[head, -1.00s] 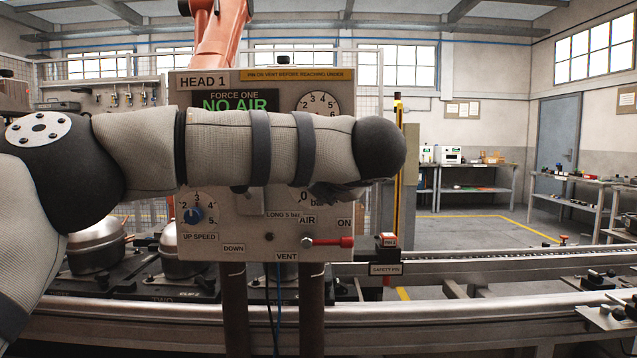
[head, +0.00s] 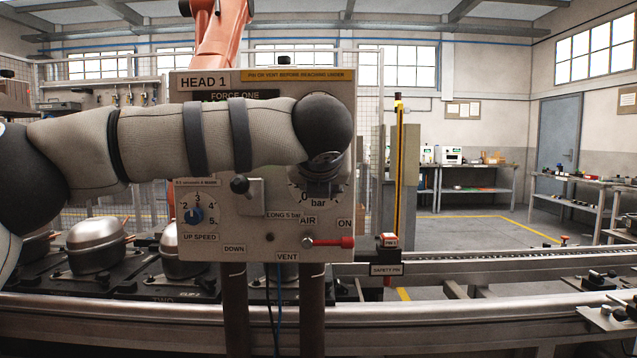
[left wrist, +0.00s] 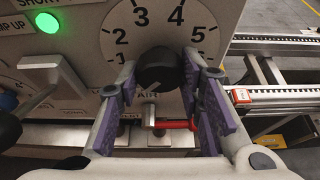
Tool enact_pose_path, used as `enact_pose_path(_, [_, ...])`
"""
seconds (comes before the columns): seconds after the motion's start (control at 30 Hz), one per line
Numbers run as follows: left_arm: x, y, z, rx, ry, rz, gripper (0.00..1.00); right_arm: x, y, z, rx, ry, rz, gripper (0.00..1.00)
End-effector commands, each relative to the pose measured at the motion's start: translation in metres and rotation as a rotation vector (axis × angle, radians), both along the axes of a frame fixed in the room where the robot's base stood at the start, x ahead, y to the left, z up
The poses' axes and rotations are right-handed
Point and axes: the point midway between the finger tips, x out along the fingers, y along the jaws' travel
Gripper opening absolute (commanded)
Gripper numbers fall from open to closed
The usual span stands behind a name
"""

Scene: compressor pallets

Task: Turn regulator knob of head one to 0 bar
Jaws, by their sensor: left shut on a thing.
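The regulator knob (left wrist: 158,66) is black and round, in the middle of a white dial (left wrist: 120,45) with numbers. In the left wrist view the fingers of my left gripper (left wrist: 158,76) stand on both sides of the knob and are shut on it. I cannot clearly read where the knob points. In the head view the HEAD 1 panel (head: 203,83) is partly behind my left arm. The dial's lower edge (head: 318,201) with "0 bar" shows under my left gripper (head: 322,172). The knob is hidden there. My right gripper is not in view.
A red-handled AIR lever (head: 330,242) sits just below the dial. A green lamp (left wrist: 47,22) is lit. A red safety pin block (head: 388,240) stands right of the panel.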

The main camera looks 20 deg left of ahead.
Motion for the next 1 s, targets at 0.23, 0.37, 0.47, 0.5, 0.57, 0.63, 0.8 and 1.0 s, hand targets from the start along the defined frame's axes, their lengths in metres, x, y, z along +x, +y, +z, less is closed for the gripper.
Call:
enact_pose_path(0.23, [-0.0001,0.0004,0.0005,-0.033,-0.011,0.000,0.06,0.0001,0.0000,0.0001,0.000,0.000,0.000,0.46])
enact_pose_path(0.37, [-0.0001,0.0003,0.0005,-0.036,-0.011,0.000,0.06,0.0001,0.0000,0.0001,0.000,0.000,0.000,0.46])
enact_pose_path(0.47, [0.0000,0.0002,0.0005,-0.036,-0.011,0.000,0.06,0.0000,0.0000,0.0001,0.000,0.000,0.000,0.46])
enact_pose_path(0.5, [-0.0001,0.0003,0.0005,-0.036,-0.011,0.000,0.06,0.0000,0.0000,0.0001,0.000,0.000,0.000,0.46])
enact_pose_path(0.57, [-0.0001,0.0003,0.0005,-0.036,-0.011,0.000,0.06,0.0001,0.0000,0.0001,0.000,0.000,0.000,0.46])
enact_pose_path(0.63, [0.0000,0.0002,0.0005,-0.036,-0.011,0.000,0.38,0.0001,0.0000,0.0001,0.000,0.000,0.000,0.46])
enact_pose_path(0.8, [-0.0001,0.0002,0.0005,-0.035,-0.011,0.000,0.54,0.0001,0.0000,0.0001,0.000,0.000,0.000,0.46])
enact_pose_path(1.0, [-0.0007,-0.0001,0.0006,-0.034,-0.011,0.000,0.54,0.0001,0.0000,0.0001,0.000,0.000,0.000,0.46])
